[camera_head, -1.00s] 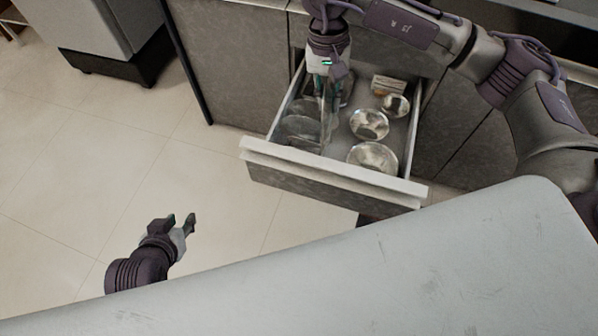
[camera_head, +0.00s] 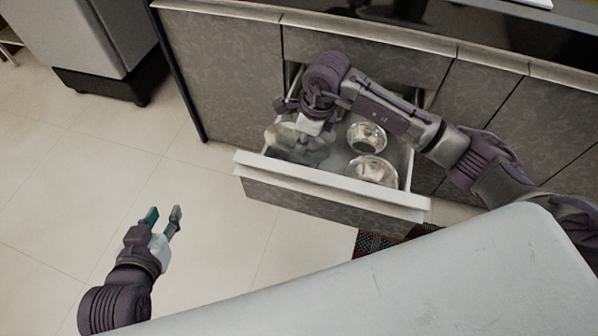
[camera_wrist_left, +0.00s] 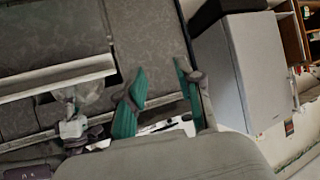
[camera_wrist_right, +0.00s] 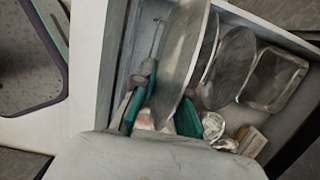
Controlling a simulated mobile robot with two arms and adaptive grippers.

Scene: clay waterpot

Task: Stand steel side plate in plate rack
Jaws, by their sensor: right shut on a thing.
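My right gripper (camera_wrist_right: 158,115) is shut on a steel side plate (camera_wrist_right: 182,55), with a green-padded finger on each side of its lower edge in the right wrist view. In the head view my right gripper is over the left part of the open drawer (camera_head: 330,186); the arm hides its fingertips. Grey round plates (camera_head: 290,143) show just below it there, overlapping, so I cannot tell which is held. In the right wrist view another plate (camera_wrist_right: 234,65) stands beside the held one. I cannot make out a plate rack. My left gripper (camera_head: 163,217) is open and empty above the floor.
Two shiny steel bowls (camera_head: 372,170) (camera_head: 366,138) sit in the drawer's right half. The drawer walls are close around my right gripper. A pale worktop (camera_head: 400,280) fills the lower right. Bare floor (camera_head: 210,200) lies in front of the drawer at left.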

